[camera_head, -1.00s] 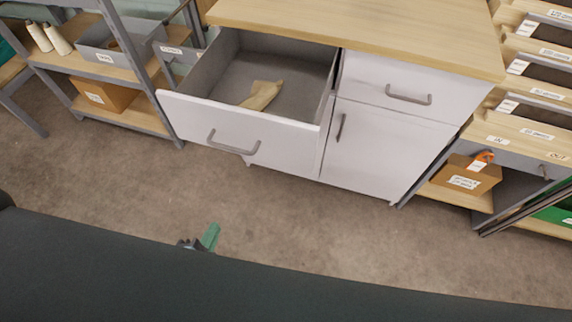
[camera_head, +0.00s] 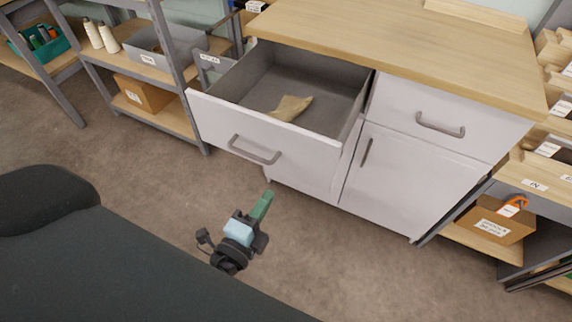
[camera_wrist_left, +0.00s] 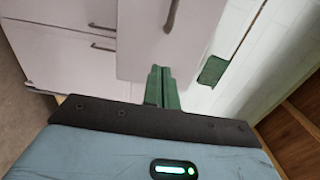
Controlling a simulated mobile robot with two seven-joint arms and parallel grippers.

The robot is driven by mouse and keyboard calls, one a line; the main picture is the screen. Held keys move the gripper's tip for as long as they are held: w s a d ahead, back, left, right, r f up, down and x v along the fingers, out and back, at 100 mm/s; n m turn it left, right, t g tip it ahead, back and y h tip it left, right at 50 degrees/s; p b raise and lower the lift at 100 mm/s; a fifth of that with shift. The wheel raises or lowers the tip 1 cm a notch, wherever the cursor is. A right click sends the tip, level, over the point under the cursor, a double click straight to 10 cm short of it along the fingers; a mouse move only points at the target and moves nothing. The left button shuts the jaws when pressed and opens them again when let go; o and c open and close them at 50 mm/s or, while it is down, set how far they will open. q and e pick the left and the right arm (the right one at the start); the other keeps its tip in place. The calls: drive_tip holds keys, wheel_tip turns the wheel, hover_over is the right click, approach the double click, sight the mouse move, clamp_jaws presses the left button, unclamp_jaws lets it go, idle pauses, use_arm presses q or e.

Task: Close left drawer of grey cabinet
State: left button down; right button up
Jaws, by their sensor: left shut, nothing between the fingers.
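The left drawer (camera_head: 265,132) of the grey cabinet (camera_head: 408,185) is pulled well open, with a tan cloth-like item (camera_head: 290,108) inside. Its front carries a grey bar handle (camera_head: 254,150). My left gripper (camera_head: 262,205) is below and in front of the drawer front, apart from it in the head view. Its green fingers are shut together and empty; they also show in the left wrist view (camera_wrist_left: 162,85), against pale cabinet fronts. My right gripper is not in view.
A shelf rack with a grey bin (camera_head: 165,48) and a cardboard box (camera_head: 145,94) stands left of the cabinet. Another shelf with a box (camera_head: 497,220) stands at right. The floor (camera_head: 330,240) before the cabinet is clear.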

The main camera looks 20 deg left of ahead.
sight(292, 158)
use_arm(q)
drive_tip(key=w+p, duration=0.2)
drive_tip(key=w, duration=0.8)
drive_tip(key=shift+d, duration=0.2)
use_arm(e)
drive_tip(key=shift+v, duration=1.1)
use_arm(q)
drive_tip(key=shift+w, duration=0.15)
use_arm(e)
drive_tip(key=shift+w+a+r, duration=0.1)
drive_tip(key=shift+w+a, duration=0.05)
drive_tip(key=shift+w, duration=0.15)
